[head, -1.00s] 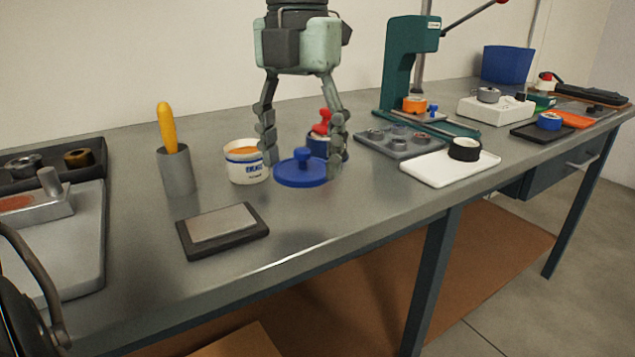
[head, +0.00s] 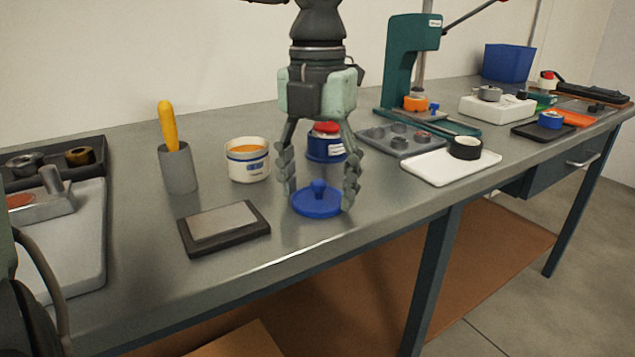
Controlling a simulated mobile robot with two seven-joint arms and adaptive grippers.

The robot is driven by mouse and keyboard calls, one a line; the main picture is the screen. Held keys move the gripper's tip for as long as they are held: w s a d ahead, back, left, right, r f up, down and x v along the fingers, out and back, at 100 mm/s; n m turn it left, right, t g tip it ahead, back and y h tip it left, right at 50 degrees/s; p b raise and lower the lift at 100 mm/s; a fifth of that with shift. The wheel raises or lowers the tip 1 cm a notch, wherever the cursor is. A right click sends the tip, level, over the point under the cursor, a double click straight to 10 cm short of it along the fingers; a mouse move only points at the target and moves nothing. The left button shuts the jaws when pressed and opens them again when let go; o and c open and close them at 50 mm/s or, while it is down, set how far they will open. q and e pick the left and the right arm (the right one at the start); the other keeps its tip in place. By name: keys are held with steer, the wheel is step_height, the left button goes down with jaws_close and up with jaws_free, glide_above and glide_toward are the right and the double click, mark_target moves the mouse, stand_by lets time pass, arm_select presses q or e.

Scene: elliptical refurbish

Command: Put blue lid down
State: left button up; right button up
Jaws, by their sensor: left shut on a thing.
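The blue lid (head: 317,206), a flat disc with a round knob on top, is low over or on the grey bench, near its front edge. I cannot tell whether it touches the bench. My left gripper (head: 320,203) reaches down from above, with one finger on each side of the lid, shut on it by its rim. An open white tub (head: 248,171) with a blue band and orange contents stands behind and to the left. My right gripper is not in view.
A blue tin with a red top (head: 325,148) stands just behind my gripper. A dark-framed pad (head: 224,228) lies to the left, near a grey cup (head: 178,170) with a yellow handle. A white tray (head: 450,168) is to the right. Bare bench surrounds the lid.

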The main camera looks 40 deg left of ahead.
arm_select(q)
steer(key=shift+f, duration=0.1)
steer(key=o, duration=0.9)
steer(key=shift+c, duration=0.2)
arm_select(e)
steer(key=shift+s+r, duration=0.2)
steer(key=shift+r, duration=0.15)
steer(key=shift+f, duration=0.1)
